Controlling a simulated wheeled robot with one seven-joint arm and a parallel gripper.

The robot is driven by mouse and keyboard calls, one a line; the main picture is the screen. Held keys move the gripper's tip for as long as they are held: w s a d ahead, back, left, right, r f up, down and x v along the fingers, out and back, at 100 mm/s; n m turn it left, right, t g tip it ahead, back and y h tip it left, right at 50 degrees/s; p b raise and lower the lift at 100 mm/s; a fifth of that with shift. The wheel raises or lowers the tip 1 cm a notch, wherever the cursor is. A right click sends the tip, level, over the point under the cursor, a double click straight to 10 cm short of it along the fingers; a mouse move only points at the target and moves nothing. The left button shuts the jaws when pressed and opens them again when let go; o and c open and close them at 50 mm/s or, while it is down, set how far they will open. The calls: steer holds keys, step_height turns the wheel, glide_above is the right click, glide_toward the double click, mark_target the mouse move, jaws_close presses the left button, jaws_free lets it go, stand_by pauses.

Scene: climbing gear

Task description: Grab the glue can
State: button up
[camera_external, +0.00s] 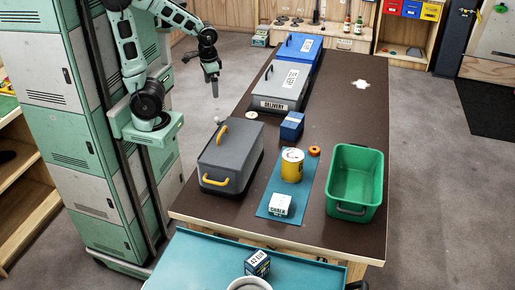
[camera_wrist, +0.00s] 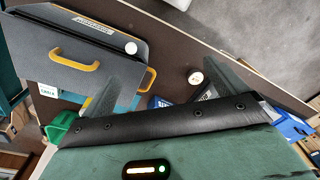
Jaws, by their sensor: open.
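A yellow can with a white label and pale lid (camera_external: 292,168), which I take for the glue can, stands upright on a blue-teal mat (camera_external: 268,206) on the brown table. Its label is too small to read. My gripper (camera_external: 215,92) hangs in the air by the table's left edge, above and behind the grey toolbox, well apart from the can. In the wrist view the two fingers (camera_wrist: 172,75) are spread with nothing held between them. I cannot make out the can in the wrist view.
A grey toolbox with yellow handles (camera_external: 227,160) stands left of the can. It also shows in the wrist view (camera_wrist: 85,62). A green crate (camera_external: 350,206) is to the right, a white box (camera_external: 280,204) in front, an orange roll (camera_external: 314,151) and blue box (camera_external: 292,125) behind.

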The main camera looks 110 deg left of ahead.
steer(key=m+t+y+b, duration=0.3)
steer(key=m+t+y, duration=0.4)
steer(key=m+y, duration=1.6)
glide_above(286, 164)
steer(key=s+d, duration=0.2)
steer(key=d, duration=0.1)
steer(key=m+h, duration=0.7)
steer(key=f, duration=1.8)
steer(key=shift+w+d+f, duration=0.1)
steer(key=shift+w+f, duration=0.15)
steer(key=shift+f, duration=0.5)
steer(key=shift+w+a+f, duration=0.1)
steer(key=shift+a+f, duration=0.05)
steer(key=shift+a, duration=0.15)
steer(key=p+x, duration=0.1)
steer(key=x, duration=0.6)
steer(key=shift+w+d+f, duration=0.1)
steer(key=shift+w, duration=0.05)
